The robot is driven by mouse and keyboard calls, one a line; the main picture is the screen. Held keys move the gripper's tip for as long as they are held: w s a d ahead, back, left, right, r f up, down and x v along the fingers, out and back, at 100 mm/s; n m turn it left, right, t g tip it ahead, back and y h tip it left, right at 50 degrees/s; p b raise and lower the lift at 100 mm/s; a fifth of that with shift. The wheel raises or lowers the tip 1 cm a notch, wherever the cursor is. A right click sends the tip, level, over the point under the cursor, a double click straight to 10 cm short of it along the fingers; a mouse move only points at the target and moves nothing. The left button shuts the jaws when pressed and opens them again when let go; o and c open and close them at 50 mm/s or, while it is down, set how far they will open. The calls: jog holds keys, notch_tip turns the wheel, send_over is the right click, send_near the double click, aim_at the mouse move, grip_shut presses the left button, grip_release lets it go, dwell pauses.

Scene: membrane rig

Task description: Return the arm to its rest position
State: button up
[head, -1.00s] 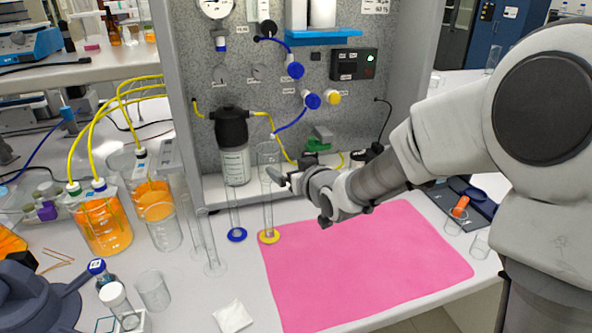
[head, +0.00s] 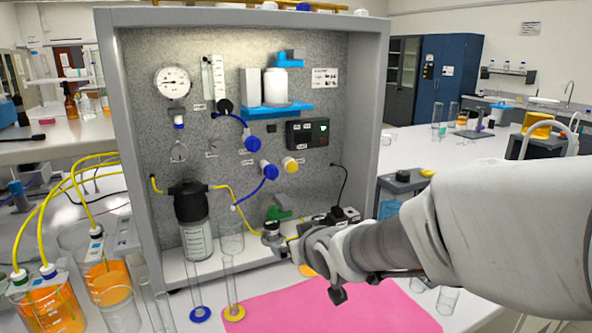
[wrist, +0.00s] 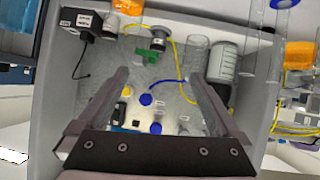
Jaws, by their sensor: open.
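My arm reaches in from the right in the head view, with my gripper (head: 280,245) in front of the lower part of the grey panel rig (head: 240,180). In the wrist view my gripper (wrist: 156,78) has its two fingers spread wide apart, with nothing held between them. Past the fingers, the wrist view shows the panel with its blue and yellow knobs, a green valve (wrist: 147,57) and the dark-topped filter vessel (wrist: 220,70). The fingertips are small in the head view, so their distance to the panel's parts cannot be told.
A pink mat (head: 330,308) lies below my arm. Clear cylinders with a blue base (head: 200,314) and a yellow base (head: 235,313) stand left of it. Orange-filled bottles (head: 50,305) with yellow tubes stand at the far left. Glassware (head: 447,299) stands right of the mat.

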jog(key=s+d+r+m+g+h+p, duration=0.25)
jog(key=s+d+r+h, duration=0.2)
jog(key=s+d, duration=0.7)
jog(key=s+d+r+m+g+p, duration=0.1)
jog(key=s+d+m+g, duration=0.1)
jog(key=s, duration=1.1)
jog(key=shift+s+d+m+g, duration=0.35)
jog(key=shift+s+d+g, duration=0.05)
jog(key=shift+d+g, duration=0.25)
